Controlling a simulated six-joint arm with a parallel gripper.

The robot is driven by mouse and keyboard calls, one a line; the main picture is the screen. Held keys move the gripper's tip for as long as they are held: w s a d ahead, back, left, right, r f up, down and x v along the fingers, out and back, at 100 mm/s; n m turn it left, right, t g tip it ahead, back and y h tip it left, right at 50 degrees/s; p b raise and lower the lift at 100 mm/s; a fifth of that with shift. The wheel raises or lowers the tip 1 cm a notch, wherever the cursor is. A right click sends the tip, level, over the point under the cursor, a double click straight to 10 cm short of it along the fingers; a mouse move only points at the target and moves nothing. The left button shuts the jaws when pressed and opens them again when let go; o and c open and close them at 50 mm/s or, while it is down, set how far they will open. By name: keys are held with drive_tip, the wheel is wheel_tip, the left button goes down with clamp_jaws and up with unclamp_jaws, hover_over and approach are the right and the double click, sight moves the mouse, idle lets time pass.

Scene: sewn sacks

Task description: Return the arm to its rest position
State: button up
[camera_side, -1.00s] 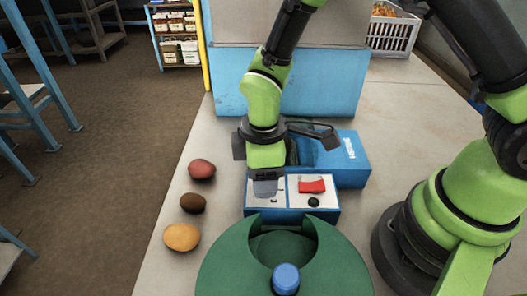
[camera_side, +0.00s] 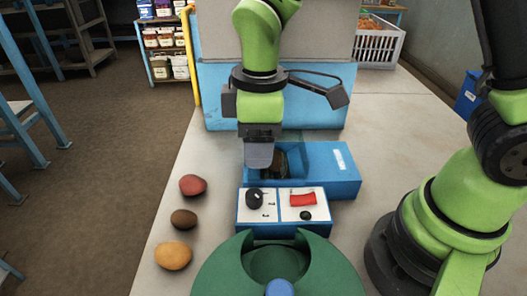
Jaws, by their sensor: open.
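My gripper (camera_side: 259,155) points down in front of the large blue-and-grey block. Its fingers look grey and partly cover the open blue box (camera_side: 335,185) behind the panel. Nothing shows held between them, and the jaws are open, though the gap is hard to see from this side. Below and nearer the camera is a blue-framed panel (camera_side: 283,229) with two white faces. A black knob (camera_side: 255,198) is on its left face. A red switch (camera_side: 303,199) and a small dark button (camera_side: 306,215) are on its right face. The gripper is apart from the knob.
A green round body (camera_side: 215,275) with a blue cap (camera_side: 280,288) stands in front. A red (camera_side: 192,185), a brown (camera_side: 183,219) and a yellow lump (camera_side: 173,256) lie at left.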

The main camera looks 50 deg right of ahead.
drive_tip(key=s+d+r+m+t+y, duration=0.1)
drive_tip(key=s+d+r+m+t, duration=0.5)
drive_tip(key=s+r+m, duration=0.6)
wheel_tip(320, 180, up, 2)
drive_tip(key=d+m, duration=0.1)
drive_tip(key=d, duration=0.1)
drive_tip(key=shift+s+d+m+t+y, duration=0.3)
drive_tip(key=shift+t+y, duration=0.1)
